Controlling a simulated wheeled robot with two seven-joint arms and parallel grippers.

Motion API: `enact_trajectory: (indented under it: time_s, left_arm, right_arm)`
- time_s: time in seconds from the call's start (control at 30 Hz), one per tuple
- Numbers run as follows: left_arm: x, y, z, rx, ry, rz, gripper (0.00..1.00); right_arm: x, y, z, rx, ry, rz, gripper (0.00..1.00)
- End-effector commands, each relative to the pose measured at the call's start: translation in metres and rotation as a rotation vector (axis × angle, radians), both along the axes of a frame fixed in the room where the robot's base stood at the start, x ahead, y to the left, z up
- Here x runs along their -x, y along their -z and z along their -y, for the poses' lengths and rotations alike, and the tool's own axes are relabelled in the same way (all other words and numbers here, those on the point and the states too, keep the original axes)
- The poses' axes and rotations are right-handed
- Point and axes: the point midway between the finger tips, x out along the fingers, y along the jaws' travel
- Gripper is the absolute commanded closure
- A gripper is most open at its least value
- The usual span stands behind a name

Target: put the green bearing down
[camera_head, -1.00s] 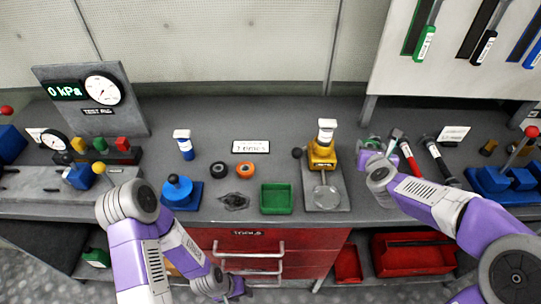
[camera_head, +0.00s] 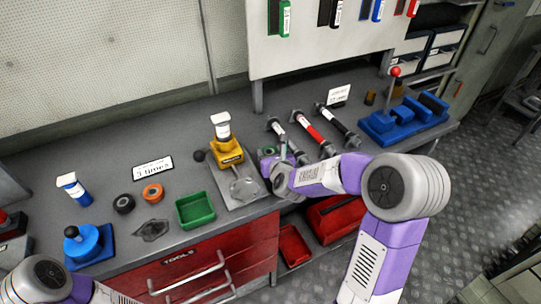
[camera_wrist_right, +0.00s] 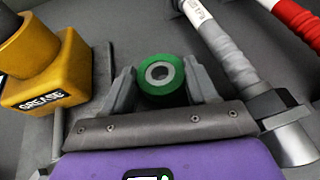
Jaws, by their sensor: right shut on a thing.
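The green bearing (camera_wrist_right: 161,75), a green ring with a grey centre and dark hole, sits between the fingers of my right gripper (camera_wrist_right: 162,84) in the right wrist view. The gripper is shut on it. In the head view the right gripper (camera_head: 272,160) is low at the bench, just right of the yellow grease dispenser (camera_head: 226,153), and a bit of the green bearing (camera_head: 269,150) shows there. I cannot tell whether the bearing touches the bench. My left arm shows at the lower left, with its gripper out of view.
Hammer-like tools (camera_head: 315,133) lie right of the gripper; the grease dispenser (camera_wrist_right: 42,62) stands close on its left. A green tray (camera_head: 196,210), orange ring (camera_head: 153,193) and black ring (camera_head: 123,204) are farther left. A blue block fixture (camera_head: 405,120) stands at right.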

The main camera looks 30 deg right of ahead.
Motion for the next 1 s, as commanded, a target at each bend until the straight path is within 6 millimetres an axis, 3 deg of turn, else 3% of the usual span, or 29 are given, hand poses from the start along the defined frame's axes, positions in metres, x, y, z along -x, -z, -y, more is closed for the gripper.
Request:
enact_trajectory:
  time_s: [0.37, 0.4, 0.53, 0.93, 1.0]
  left_arm:
    - [-0.0001, 0.0058, 0.0, 0.0, 0.0, 0.0, 0.57]
    - [0.0, 0.0043, 0.0, 0.0, 0.0, 0.0, 0.57]
    - [0.0, 0.0037, 0.0, 0.0, 0.0, 0.0, 0.57]
    - [0.0, -0.0022, 0.0, 0.0, 0.0, 0.0, 0.57]
    - [-0.0001, -0.0026, 0.0, 0.0, 0.0, 0.0, 0.57]
  right_arm:
    - [-0.0004, 0.0017, 0.0004, 0.001, 0.001, 0.004, 0.75]
    - [-0.0003, 0.0009, 0.0004, 0.001, 0.001, 0.003, 0.36]
    - [-0.0003, 0.0005, 0.0003, 0.001, 0.001, 0.003, 0.17]
    - [-0.0002, -0.0035, 0.0003, 0.001, 0.001, 0.002, 0.17]
    - [0.0071, -0.0075, -0.0008, 0.001, 0.001, 0.004, 0.17]
